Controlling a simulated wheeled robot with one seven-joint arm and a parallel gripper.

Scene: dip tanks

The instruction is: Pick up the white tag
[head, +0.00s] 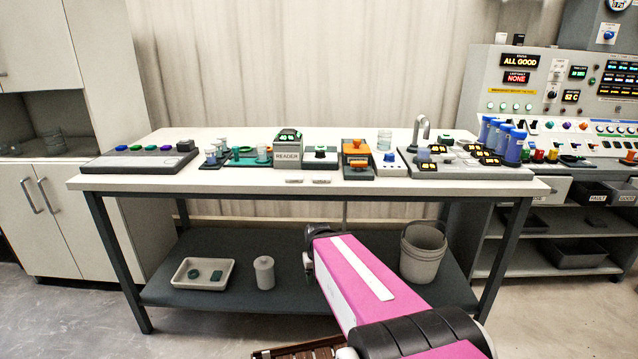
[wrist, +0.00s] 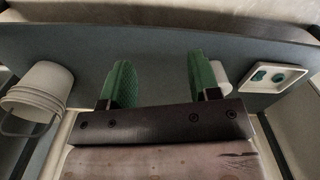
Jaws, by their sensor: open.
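I cannot pick out the white tag for certain. Two small pale strips lie near the front edge of the tabletop in the head view, a left strip (head: 293,181) and a right strip (head: 322,181); they are too small to tell as tags or labels. My gripper (wrist: 160,82) shows in the wrist view with its two green fingers wide apart and nothing between them. It faces the dark lower shelf (wrist: 150,48) of the bench. In the head view my magenta arm reaches low in front of the bench, and the fingers cannot be made out.
The white benchtop (head: 230,188) carries a grey reader (head: 288,152), a sink unit and several blue cylinders. The lower shelf holds a white tray (head: 176,276) with teal pieces, a white canister (head: 264,273) and a bucket (head: 421,262). A control console stands right.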

